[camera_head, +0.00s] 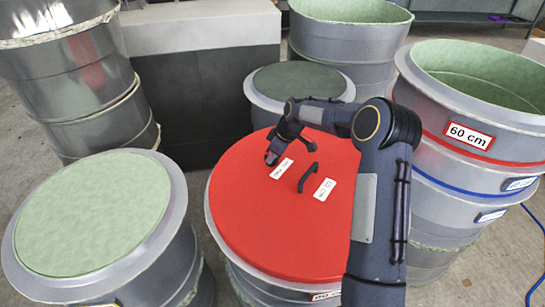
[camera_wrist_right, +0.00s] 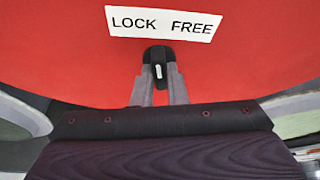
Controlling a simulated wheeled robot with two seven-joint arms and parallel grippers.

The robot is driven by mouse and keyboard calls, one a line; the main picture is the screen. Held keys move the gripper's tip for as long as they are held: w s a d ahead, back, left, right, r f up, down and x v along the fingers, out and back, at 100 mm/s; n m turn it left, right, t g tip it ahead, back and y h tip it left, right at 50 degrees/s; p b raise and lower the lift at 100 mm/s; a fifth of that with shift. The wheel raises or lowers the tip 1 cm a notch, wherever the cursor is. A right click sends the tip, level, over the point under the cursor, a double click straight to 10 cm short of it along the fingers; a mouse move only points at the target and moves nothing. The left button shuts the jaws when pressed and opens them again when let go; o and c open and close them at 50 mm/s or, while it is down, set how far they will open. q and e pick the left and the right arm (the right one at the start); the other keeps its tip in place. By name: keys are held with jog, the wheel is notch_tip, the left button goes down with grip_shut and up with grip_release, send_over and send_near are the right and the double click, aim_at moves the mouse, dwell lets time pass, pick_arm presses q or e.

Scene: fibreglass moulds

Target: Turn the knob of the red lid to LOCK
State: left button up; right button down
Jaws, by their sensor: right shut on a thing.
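The red lid (camera_head: 260,225) lies on a grey drum in the middle of the head view. In the right wrist view, the red lid (camera_wrist_right: 60,60) fills the upper part. A white label (camera_wrist_right: 162,23) reads LOCK on the left and FREE on the right. Just below it is a small black knob (camera_wrist_right: 158,56) with a white mark, which points roughly towards the gap between the two words. My right gripper (camera_wrist_right: 159,84) is shut on the knob, one finger on each side. In the head view, my right gripper (camera_head: 272,157) is at the lid's far part and hides the knob. My left gripper is out of view.
A black handle (camera_head: 308,177) stands up from the lid, with a second white label (camera_head: 325,189) beside it. A green-topped drum (camera_head: 95,215) stands at left, an open 60 cm mould (camera_head: 425,140) at right, and a dark-topped drum (camera_head: 300,80) behind.

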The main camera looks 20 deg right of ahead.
jog(key=n+g, duration=0.1)
jog(key=n, duration=0.1)
jog(key=n+y, duration=0.1)
jog(key=n, duration=0.2)
jog(key=shift+w+d+n+g+p, duration=0.1)
jog(key=shift+w+n+g+p, duration=0.05)
jog(key=shift+n+g+p, duration=0.2)
dwell(0.4)
jog(key=c, duration=1.4)
grip_release()
jog(key=shift+c, duration=0.2)
jog(key=v, duration=0.7)
jog(key=shift+d+r, duration=0.2)
jog(key=shift+r, duration=0.15)
